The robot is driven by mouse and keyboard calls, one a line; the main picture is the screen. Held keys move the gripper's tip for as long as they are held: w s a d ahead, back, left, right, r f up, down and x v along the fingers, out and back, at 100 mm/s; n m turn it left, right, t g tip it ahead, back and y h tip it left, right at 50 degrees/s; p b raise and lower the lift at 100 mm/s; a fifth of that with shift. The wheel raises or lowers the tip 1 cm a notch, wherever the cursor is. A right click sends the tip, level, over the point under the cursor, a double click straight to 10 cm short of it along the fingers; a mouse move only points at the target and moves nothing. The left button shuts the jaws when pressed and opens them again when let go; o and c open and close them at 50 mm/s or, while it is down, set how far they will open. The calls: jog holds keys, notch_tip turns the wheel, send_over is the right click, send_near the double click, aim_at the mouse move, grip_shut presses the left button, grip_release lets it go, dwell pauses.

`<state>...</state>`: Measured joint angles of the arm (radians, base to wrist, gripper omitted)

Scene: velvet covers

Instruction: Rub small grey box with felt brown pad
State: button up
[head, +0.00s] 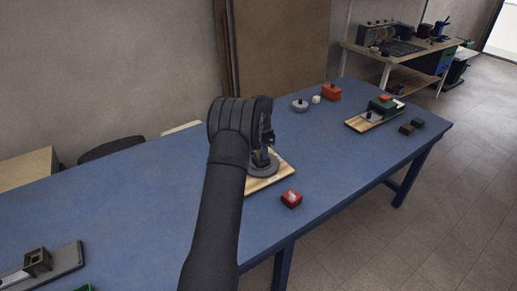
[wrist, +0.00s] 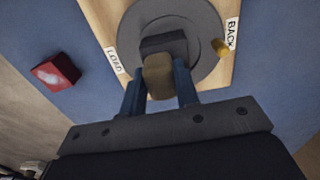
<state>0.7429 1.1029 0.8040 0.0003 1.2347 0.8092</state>
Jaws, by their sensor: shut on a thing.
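My gripper (wrist: 159,88) is shut on a brown pad (wrist: 160,78), held between its two blue fingers. A small dark grey box (wrist: 163,43) sits on a round grey disc (wrist: 205,72) just beyond the pad in the wrist view. The pad overlaps the box's near edge there; I cannot tell whether they touch. In the head view my gripper (head: 266,150) is above the disc (head: 264,170), and my arm hides the small grey box and pad.
Farther back are a round grey knobbed piece (head: 300,106), a white ball (head: 316,99), an orange-red box (head: 331,92) and a second board (head: 357,124) with blocks. The blue table (head: 130,210) is mostly clear left of my arm.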

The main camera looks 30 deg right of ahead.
jog(key=shift+s, duration=0.9)
jog(key=shift+w+a+f, duration=0.1)
jog(key=shift+w+a, duration=0.1)
jog(key=shift+w+d, duration=0.1)
jog(key=shift+w, duration=2.95)
jog(key=s, duration=0.6)
jog(key=shift+s, duration=0.3)
notch_tip(320, 180, up, 8)
jog(key=shift+r, duration=0.2)
